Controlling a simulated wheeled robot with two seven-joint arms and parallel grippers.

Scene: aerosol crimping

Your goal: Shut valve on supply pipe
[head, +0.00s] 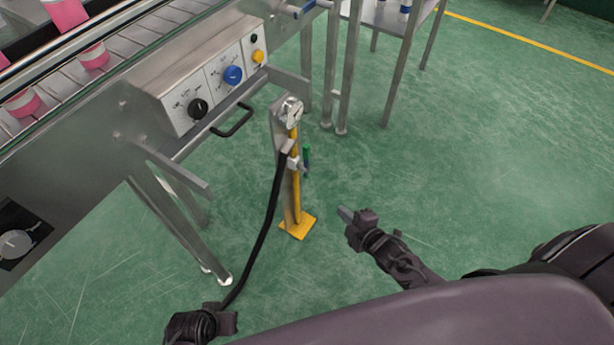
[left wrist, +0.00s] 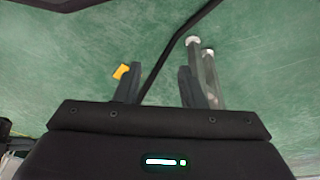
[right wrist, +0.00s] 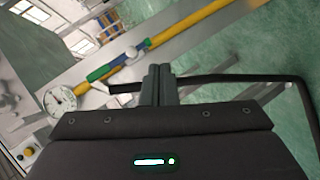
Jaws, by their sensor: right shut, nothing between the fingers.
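The yellow supply pipe (head: 295,185) stands upright on a steel post with a yellow foot. The valve, with its green handle (head: 306,152), sits partway up on its right side; the handle looks roughly parallel to the pipe. In the right wrist view the green handle (right wrist: 105,70) lies along the yellow pipe (right wrist: 190,22). My right gripper (head: 345,214) is shut and empty, right of the post and apart from the valve. My left gripper (left wrist: 157,78) is open, low at the bottom left of the head view, its fingertips partly hidden there.
A round gauge (head: 294,113) tops the post. A black hose (head: 268,215) hangs from the pipe down toward my left gripper. The conveyor's control box (head: 205,95) and steel legs stand to the left.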

